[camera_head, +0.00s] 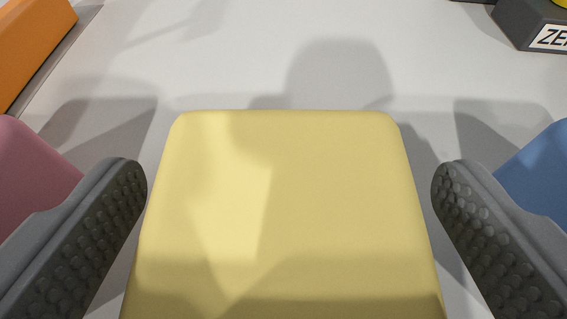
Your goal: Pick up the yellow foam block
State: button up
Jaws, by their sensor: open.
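The yellow foam block (285,210) fills the lower middle of the view and lies on a pale grey surface (240,55). Its near end is cut off by the bottom edge of the picture. My gripper (289,185) is open, with one dark, studded finger to the left of the block and one to the right. A narrow gap shows between each fingertip and the block's sides, so they appear apart near the tips. Lower down, contact is hard to judge.
A pink block (30,175) stands close outside the left finger, and a blue block (540,175) outside the right one. An orange bar (32,45) lies at the upper left. A dark box with a white label (535,25) is at the upper right. The surface beyond the block is clear.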

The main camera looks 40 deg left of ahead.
jog(key=shift+w+a+f, duration=0.15)
jog(key=shift+w+a, duration=0.1)
jog(key=shift+w, duration=0.1)
jog(key=c, duration=1)
jog(key=shift+c, duration=0.2)
